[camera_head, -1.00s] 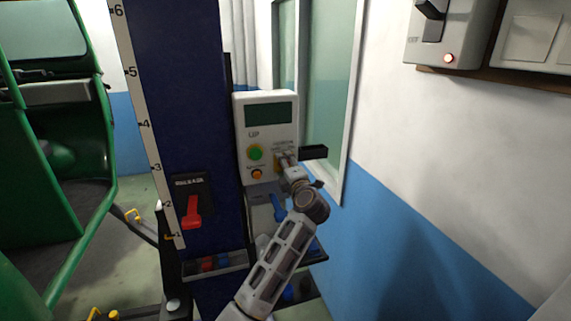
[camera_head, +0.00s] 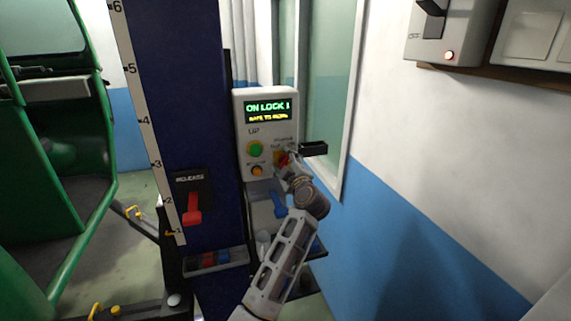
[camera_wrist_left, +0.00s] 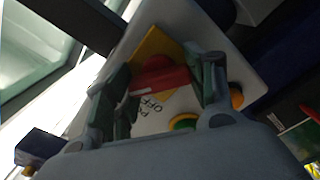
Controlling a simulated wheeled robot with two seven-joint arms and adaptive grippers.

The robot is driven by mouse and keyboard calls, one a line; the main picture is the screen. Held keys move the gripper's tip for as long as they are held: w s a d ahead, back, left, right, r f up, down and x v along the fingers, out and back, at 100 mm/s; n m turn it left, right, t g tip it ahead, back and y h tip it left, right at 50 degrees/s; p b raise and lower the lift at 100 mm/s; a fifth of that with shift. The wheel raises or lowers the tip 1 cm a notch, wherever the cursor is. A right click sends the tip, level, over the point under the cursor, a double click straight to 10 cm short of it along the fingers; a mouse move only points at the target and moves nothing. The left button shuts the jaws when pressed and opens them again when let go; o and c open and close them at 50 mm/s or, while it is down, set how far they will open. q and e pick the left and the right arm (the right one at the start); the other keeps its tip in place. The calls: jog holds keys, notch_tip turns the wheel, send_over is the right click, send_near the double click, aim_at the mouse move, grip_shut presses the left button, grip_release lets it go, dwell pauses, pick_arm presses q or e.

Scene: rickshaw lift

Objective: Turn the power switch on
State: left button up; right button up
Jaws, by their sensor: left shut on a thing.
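The power switch (camera_head: 283,157) is a red knob on a yellow plate at the right side of the white control box (camera_head: 240,135). In the left wrist view the red knob (camera_wrist_left: 163,77) lies between the two fingers, above the printed letters "OFF". My left gripper (camera_wrist_left: 160,84) is shut on the knob. In the head view my left gripper (camera_head: 290,163) partly hides the switch. The box's display (camera_head: 268,111) is lit, with green text reading "ON LOCK 1" and a yellow line below. My right gripper is not in view.
A green button (camera_head: 255,149) and an orange knob (camera_head: 257,171) sit left of the switch. A dark block (camera_head: 314,149) juts out at right. A red lever (camera_head: 193,208) is on the blue column (camera_head: 180,100). A green rickshaw (camera_head: 50,200) stands at left.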

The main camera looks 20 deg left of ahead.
pick_arm(q)
jog(key=shift+f+m, duration=0.1)
jog(key=shift+m, duration=0.5)
jog(key=o, duration=1)
